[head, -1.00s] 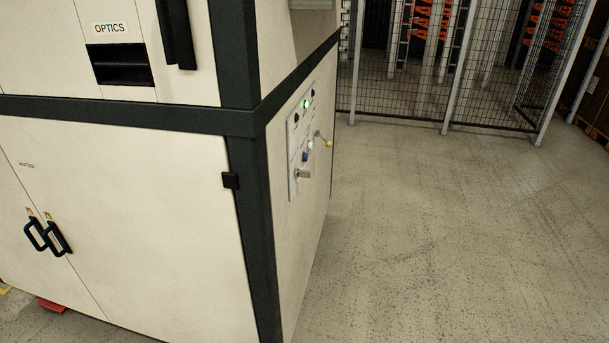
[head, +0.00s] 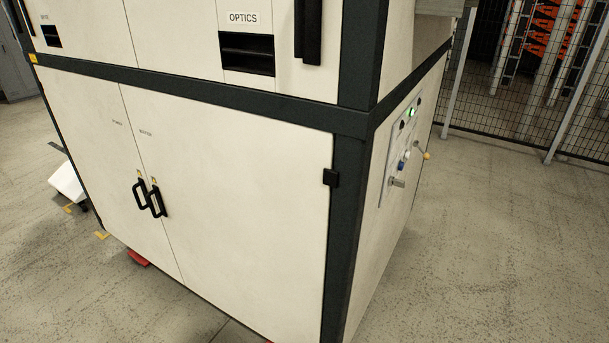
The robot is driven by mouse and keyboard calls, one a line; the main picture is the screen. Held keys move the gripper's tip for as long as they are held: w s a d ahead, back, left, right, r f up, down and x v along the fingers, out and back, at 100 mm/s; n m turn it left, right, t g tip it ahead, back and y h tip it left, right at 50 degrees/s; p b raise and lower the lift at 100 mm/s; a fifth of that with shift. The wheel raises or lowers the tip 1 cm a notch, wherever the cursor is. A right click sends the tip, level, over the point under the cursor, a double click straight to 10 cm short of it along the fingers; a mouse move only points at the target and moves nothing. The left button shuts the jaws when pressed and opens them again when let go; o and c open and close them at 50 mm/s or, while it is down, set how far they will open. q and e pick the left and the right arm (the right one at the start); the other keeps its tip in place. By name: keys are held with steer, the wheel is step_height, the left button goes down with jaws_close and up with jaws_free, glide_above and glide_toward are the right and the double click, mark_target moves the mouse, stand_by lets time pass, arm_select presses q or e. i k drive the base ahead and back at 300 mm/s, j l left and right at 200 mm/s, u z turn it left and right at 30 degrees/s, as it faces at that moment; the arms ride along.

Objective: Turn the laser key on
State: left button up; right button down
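A control panel (head: 394,168) is on the right side face of the large cream cabinet (head: 240,180), seen at a steep angle. It carries a lit green lamp (head: 412,112), a blue button (head: 401,165), a metal key-like part (head: 397,183) sticking out low down, and a lever with an orange knob (head: 426,156). The metal part may be the laser key; its position and labels are too small to read. Neither of my grippers is in view.
The cabinet's dark corner post (head: 345,230) stands between me and the panel side. Open concrete floor (head: 490,250) lies to the right. A mesh fence (head: 500,95) stands behind. Black door handles (head: 149,198) stick out in front.

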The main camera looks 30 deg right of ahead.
mark_target(400, 184)
steer(key=l+u, duration=0.85)
steer(key=l, duration=0.15)
steer(key=k+l+u, duration=0.1)
steer(key=l+u, duration=0.3)
steer(key=k+l+u, duration=0.2)
steer(key=l+u, duration=0.2)
steer(key=l, duration=0.15)
steer(key=k+l+u, duration=0.2)
steer(key=l+u, duration=0.25)
